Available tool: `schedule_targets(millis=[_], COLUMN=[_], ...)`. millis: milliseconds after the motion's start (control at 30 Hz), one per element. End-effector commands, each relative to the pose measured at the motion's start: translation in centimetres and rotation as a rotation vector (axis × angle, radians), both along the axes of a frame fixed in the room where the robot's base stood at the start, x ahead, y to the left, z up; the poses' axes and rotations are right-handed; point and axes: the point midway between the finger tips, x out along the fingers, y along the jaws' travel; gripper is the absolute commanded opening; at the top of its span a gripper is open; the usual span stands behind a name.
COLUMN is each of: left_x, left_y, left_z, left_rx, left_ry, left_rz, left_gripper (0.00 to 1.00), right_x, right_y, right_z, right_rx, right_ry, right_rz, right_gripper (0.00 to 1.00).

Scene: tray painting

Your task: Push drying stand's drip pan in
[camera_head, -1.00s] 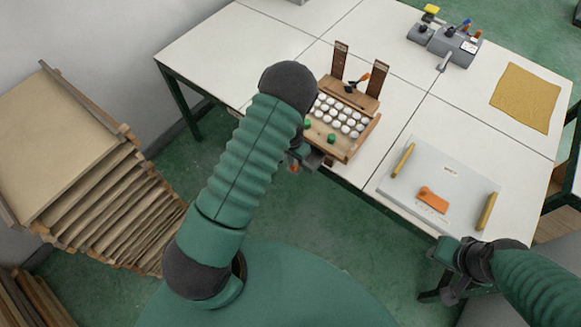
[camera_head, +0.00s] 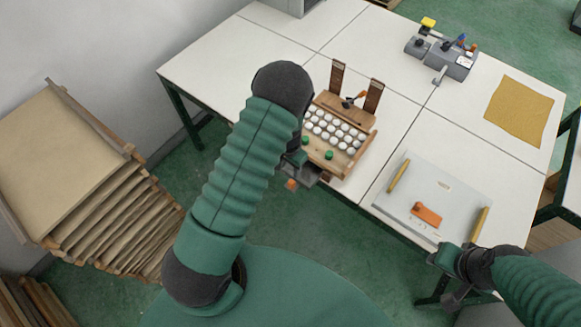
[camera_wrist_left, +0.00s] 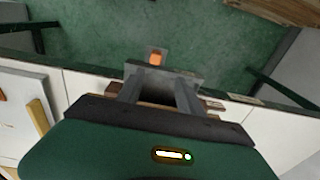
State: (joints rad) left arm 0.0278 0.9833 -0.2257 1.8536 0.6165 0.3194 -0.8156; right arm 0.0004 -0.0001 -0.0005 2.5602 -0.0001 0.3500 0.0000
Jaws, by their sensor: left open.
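The drying stand is a wooden rack (camera_head: 349,167) at the table's front edge, with rows of white round pieces and a couple of green ones. Its grey drip pan (camera_head: 301,176) juts out past the edge, with an orange tab (camera_head: 292,184) on its outer end. The left wrist view shows the grey pan (camera_wrist_left: 189,74) and the orange tab (camera_wrist_left: 157,57) just beyond my fingertips. My left gripper (camera_wrist_left: 160,86) is open, its two fingers apart over the pan; I cannot tell if they touch it. My forearm hides part of the stand. My right gripper (camera_head: 447,259) is beside the white board.
The white board (camera_head: 405,205) with yellow handles and an orange piece (camera_head: 427,214) lies at the table's right front. A yellow cloth (camera_head: 519,110) and a grey device (camera_head: 452,57) are farther back. A stack of wooden trays (camera_head: 80,190) stands at left.

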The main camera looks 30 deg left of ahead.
Motion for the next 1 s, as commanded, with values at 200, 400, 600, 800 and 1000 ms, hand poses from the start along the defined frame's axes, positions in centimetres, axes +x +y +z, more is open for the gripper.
schedule_targets(millis=[200, 400, 600, 800, 1000], left_x=[0.0, 0.0, 0.0, 0.0, 0.0], left_y=[0.1, -0.2, -0.3, 0.0, 0.0], left_z=[2.3, 4.0, 5.7, 7.4, 9.0], left_rx=[0.000, 0.003, 0.003, 0.002, 0.001], left_ry=[-0.001, -0.001, 0.000, -0.001, -0.001], left_rz=[0.002, 0.001, 0.001, 0.002, 0.002], left_gripper=[0.44, 0.44, 0.44, 0.44, 0.44], right_x=[0.0, 0.0, 0.0, 0.0, 0.0], right_y=[0.0, 0.0, 0.0, 0.0, 0.0], right_z=[1.8, 3.1, 4.3, 5.6, 6.9], right_rx=[0.000, 0.000, 0.000, 0.000, 0.000], right_ry=[0.000, 0.000, 0.000, 0.000, 0.000], right_rz=[0.001, 0.001, 0.001, 0.001, 0.001], right_gripper=[0.36, 0.36, 0.36, 0.36, 0.36])
